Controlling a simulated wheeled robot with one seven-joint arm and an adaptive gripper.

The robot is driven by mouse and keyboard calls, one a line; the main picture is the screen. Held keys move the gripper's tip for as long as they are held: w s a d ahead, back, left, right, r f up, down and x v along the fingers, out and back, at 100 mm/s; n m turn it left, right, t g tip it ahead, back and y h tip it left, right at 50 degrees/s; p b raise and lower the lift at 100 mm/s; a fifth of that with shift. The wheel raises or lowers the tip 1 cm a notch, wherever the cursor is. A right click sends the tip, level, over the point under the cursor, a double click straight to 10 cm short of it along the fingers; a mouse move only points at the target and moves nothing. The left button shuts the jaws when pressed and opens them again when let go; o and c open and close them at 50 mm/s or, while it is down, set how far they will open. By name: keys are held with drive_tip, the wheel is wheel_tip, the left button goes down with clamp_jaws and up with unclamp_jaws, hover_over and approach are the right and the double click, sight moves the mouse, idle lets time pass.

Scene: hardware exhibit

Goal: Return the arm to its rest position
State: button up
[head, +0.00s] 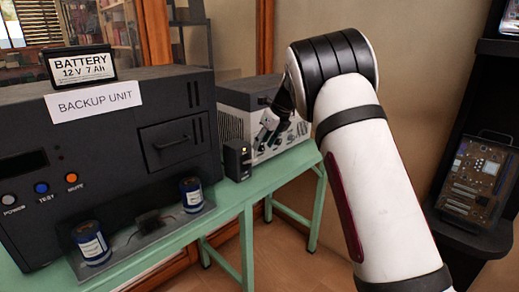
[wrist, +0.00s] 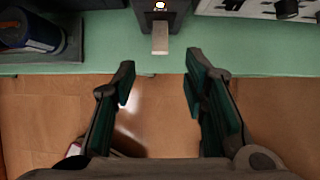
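My white arm with black joints reaches up from the lower right of the head view and bends over toward the green table. My gripper (head: 265,132) shows small at its end, in front of the grey vented unit. In the wrist view my gripper (wrist: 160,78) has its two green-padded fingers well apart, with nothing between them but table edge and floor. A small black box (head: 238,160) stands on the table just past the fingertips. In the wrist view the box (wrist: 163,12) has a pale metal tab jutting toward me.
The green table (head: 262,185) carries the black backup unit (head: 100,130), with a battery (head: 78,66) on top and blue cylinders in front. The grey vented unit (head: 228,125) stands behind. A black shelf (head: 470,235) with a circuit board (head: 478,180) is at right.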

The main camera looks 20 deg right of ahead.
drive_tip(key=shift+s+d+r, duration=0.1)
drive_tip(key=shift+r, duration=0.1)
drive_tip(key=s+a+r+n+p, duration=0.2)
drive_tip(key=s+r+n, duration=0.55)
drive_tip(key=s, duration=0.65)
drive_tip(key=s+a+r+n+p, duration=0.1)
drive_tip(key=s+r+n+p, duration=0.1)
drive_tip(key=s+r+n, duration=0.85)
drive_tip(key=s+f+n+h+p, duration=0.1)
drive_tip(key=s+n, duration=0.5)
drive_tip(key=s, duration=0.9)
drive_tip(key=s+f+n+h+p, duration=0.1)
drive_tip(key=s+f+n+p, duration=0.2)
drive_tip(key=s, duration=1.3)
drive_tip(key=a+n, duration=0.1)
drive_tip(key=n, duration=0.2)
drive_tip(key=shift+s+g+h, duration=0.15)
drive_tip(key=shift+g+h, duration=0.25)
